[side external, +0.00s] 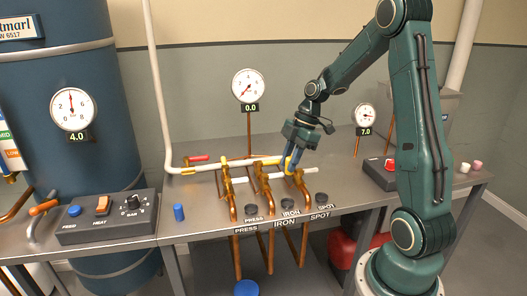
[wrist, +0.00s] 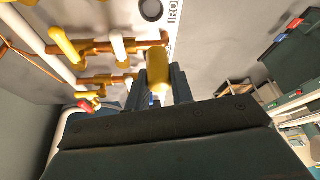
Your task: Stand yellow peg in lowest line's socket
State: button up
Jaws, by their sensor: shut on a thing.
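My gripper (side external: 291,165) is over the brass valves in the middle of the bench, its blue fingers pointing down. It is shut on the yellow peg (wrist: 158,70), which shows as a yellow cylinder between the fingers in the wrist view. In the side view the peg is hard to separate from the yellow valve parts behind it. Dark round sockets stand along the bench front by the labels: PRESS (side external: 251,209), IRON (side external: 287,204) and SPOT (side external: 321,198). One dark socket (wrist: 151,9) shows beyond the fingertips in the wrist view, beside a partly visible IRON label.
Copper pipes (side external: 234,211) with valves crowd the space around my gripper. Gauges read 4.0 (side external: 74,108), 0.0 (side external: 249,85) and 7.0 (side external: 365,115).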

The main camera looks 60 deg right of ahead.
jog(key=shift+f, duration=5.65)
jog(key=shift+f, duration=0.15)
jog(key=o, duration=1)
jog(key=v, duration=1.2)
jog(key=shift+r, duration=0.25)
